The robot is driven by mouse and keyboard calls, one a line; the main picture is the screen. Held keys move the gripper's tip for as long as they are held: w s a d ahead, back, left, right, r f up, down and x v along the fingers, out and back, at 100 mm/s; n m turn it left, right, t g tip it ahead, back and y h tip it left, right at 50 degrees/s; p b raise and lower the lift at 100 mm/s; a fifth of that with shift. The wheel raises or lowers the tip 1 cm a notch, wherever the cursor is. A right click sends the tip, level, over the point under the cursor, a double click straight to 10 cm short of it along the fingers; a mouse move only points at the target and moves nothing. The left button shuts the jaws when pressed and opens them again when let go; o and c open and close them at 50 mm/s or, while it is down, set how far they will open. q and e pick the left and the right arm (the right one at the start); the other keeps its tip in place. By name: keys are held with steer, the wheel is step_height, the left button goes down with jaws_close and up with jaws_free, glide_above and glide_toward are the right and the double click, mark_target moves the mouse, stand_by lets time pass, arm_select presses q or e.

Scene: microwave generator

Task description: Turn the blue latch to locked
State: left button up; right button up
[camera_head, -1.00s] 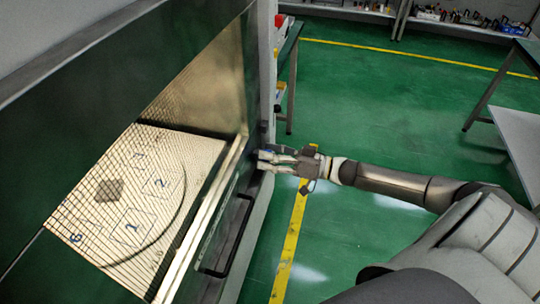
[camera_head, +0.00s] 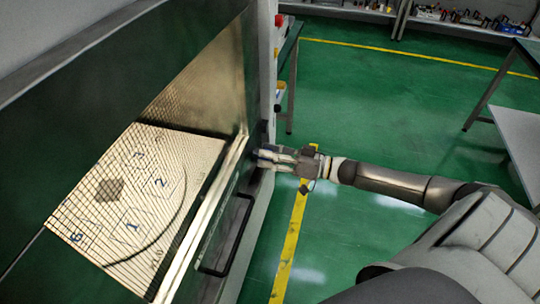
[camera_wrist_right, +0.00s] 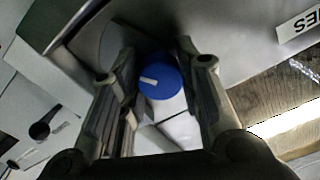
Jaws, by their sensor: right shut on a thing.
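The blue latch (camera_wrist_right: 160,82) is a round blue knob with a short white mark, seen in the right wrist view between my two fingers. The mark lies at a slight slant, close to level in that picture. My right gripper (camera_wrist_right: 161,98) is shut on the latch, with one finger on each side. In the head view my right gripper (camera_head: 266,159) reaches the front edge of the microwave unit from the right; the latch is mostly hidden there. My left gripper is not in view.
The microwave window (camera_head: 150,190) shows a lit interior with a numbered plate. A dark door handle (camera_head: 228,235) stands out just below my gripper. A metal table (camera_head: 518,130) is at the right; green floor lies open between.

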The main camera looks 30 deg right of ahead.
steer(key=n, duration=0.4)
steer(key=shift+n, duration=0.3)
steer(key=n, duration=0.4)
steer(key=shift+n, duration=0.3)
steer(key=n, duration=0.4)
steer(key=shift+b, duration=0.35)
steer(key=shift+n+b, duration=0.4)
steer(key=shift+n, duration=1.6)
steer(key=o, duration=1.1)
steer(key=shift+c, duration=0.2)
steer(key=shift+d, duration=0.1)
